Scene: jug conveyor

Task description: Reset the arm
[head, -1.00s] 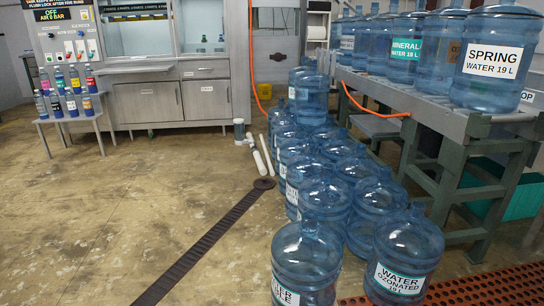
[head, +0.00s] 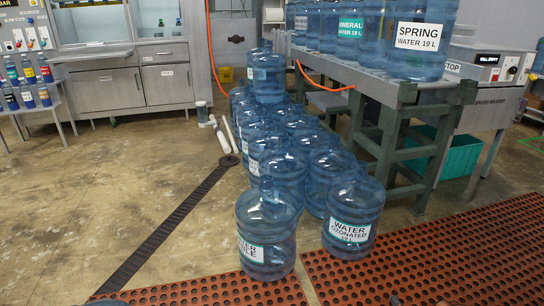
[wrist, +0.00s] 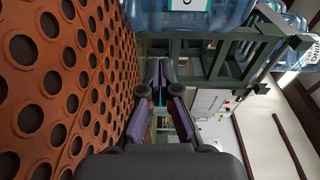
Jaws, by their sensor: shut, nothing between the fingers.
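My gripper (wrist: 160,72) shows in the wrist view, its dark fingers drawn together with nothing between them. It is apart from the jugs and the conveyor stand. In the wrist view the picture is turned on its side, with the orange perforated mat (wrist: 75,90) at left and the green-grey stand frame (wrist: 215,50) beyond the fingers. My arm's pose as a whole cannot be seen in the head view.
Blue water jugs (head: 268,235) stand in rows on the floor, and an ozonated-water jug (head: 352,218) stands at front right. Large jugs sit on the conveyor (head: 360,80). The perforated mat (head: 440,255) covers the front floor. Concrete floor (head: 90,200) at left is clear.

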